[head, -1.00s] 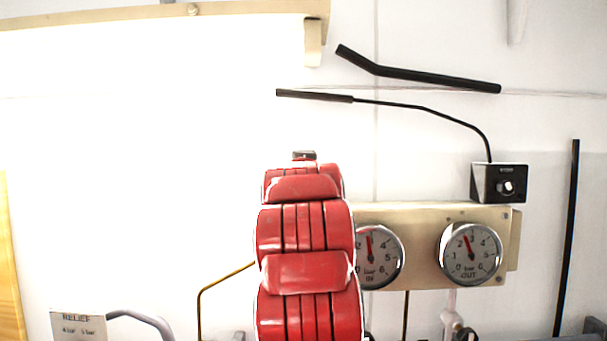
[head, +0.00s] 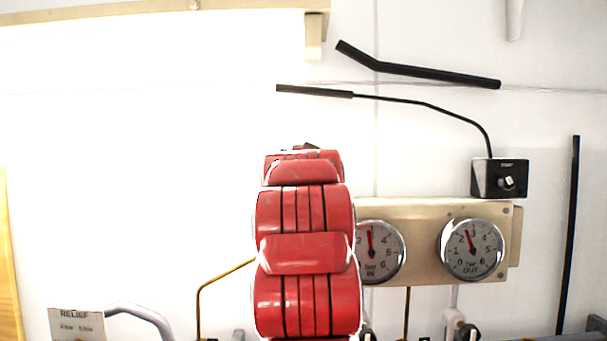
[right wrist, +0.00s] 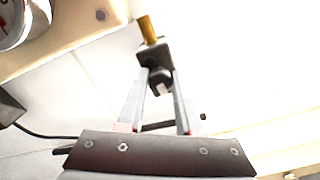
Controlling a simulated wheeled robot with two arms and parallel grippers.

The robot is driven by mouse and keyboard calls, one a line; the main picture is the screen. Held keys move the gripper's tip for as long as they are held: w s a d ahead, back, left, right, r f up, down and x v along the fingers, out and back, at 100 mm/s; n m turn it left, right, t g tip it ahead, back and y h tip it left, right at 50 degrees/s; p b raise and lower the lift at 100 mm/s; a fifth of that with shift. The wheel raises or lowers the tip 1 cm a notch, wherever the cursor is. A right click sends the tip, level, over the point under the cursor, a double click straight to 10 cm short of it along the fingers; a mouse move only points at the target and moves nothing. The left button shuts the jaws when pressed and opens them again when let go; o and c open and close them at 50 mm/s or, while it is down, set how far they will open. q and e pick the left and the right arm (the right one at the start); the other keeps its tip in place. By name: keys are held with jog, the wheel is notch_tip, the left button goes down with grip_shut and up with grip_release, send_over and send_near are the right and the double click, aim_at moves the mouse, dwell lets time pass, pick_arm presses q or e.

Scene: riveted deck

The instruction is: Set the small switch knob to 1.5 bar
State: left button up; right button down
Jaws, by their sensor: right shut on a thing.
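In the right wrist view a small black switch (right wrist: 152,54) sits at the end of a brass-coloured pipe. Its dark knob (right wrist: 160,80) is between the fingertips of my right gripper (right wrist: 160,92), which is shut on it. Any scale or pointer on this knob is too small or hidden to read. In the head view my red arm covers the switch, knob and fingertips. A larger black box (head: 500,178) with a light-marked knob stands above the right end of the gauge panel. My left gripper is in neither current view.
The cream panel (head: 428,210) carries an IN gauge (head: 379,252), partly behind my arm, and an OUT gauge (head: 472,250). A thin black tube (head: 432,106) runs left from the black box. A RELIEF label (head: 76,325) is at lower left.

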jog(key=shift+m, duration=0.9)
jog(key=c, duration=0.6)
grip_release()
jog(key=shift+s+b, duration=0.1)
jog(key=shift+b, duration=0.2)
